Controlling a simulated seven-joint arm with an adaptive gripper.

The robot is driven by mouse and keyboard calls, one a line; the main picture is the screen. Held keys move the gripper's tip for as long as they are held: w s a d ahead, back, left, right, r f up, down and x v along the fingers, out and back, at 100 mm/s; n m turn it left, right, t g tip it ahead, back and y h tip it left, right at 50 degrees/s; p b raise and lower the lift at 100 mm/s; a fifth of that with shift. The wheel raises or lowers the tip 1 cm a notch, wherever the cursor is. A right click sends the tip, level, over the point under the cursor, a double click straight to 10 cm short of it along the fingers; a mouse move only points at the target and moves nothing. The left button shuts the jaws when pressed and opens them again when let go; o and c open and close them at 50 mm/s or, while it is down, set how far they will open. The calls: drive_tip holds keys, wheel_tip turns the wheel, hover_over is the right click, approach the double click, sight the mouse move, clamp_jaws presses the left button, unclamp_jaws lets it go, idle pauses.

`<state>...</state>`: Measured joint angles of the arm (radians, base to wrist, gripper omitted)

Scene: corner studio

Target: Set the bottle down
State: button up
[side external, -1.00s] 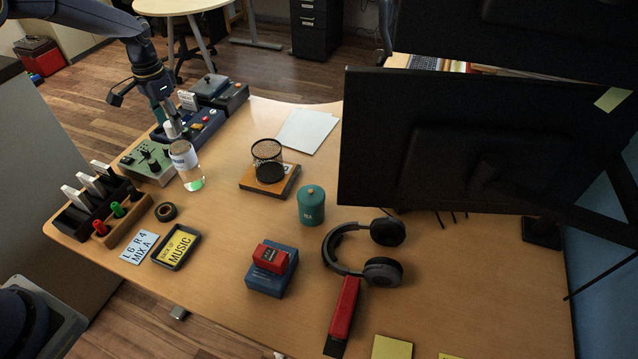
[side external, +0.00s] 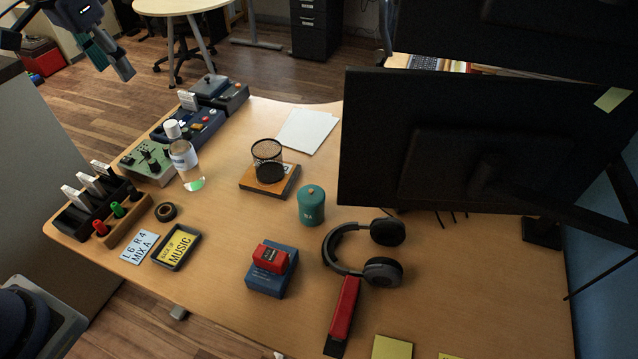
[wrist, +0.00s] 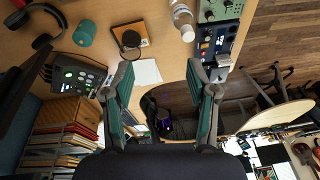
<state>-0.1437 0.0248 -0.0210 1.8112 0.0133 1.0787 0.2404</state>
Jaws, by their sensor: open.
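The clear bottle (side external: 185,164) has a white cap, a pale label and some green at its base. It stands upright on the wooden desk (side external: 230,235), just right of the green control box (side external: 147,163). It also shows at the top of the wrist view (wrist: 182,18). My gripper (side external: 115,72) is at the upper left of the side view, raised and well apart from the bottle. In the wrist view its two fingers (wrist: 160,78) are spread wide with nothing between them.
A mesh cup (side external: 267,160) on a wooden block stands right of the bottle. A black tape roll (side external: 166,212) lies in front of it. A blue control box (side external: 200,128) is behind it. A teal canister (side external: 311,205), headphones (side external: 365,255) and a large monitor (side external: 470,140) are farther right.

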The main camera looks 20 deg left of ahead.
drive_tip(key=s+d+f+t, duration=0.1)
drive_tip(key=s+d, duration=0.1)
drive_tip(key=s, duration=0.6)
drive_tip(key=s+d+f+n+t, duration=0.1)
drive_tip(key=s+d+t, duration=0.1)
drive_tip(key=s, duration=0.7)
drive_tip(key=shift+s+d, duration=0.3)
drive_tip(key=shift+d, duration=0.15)
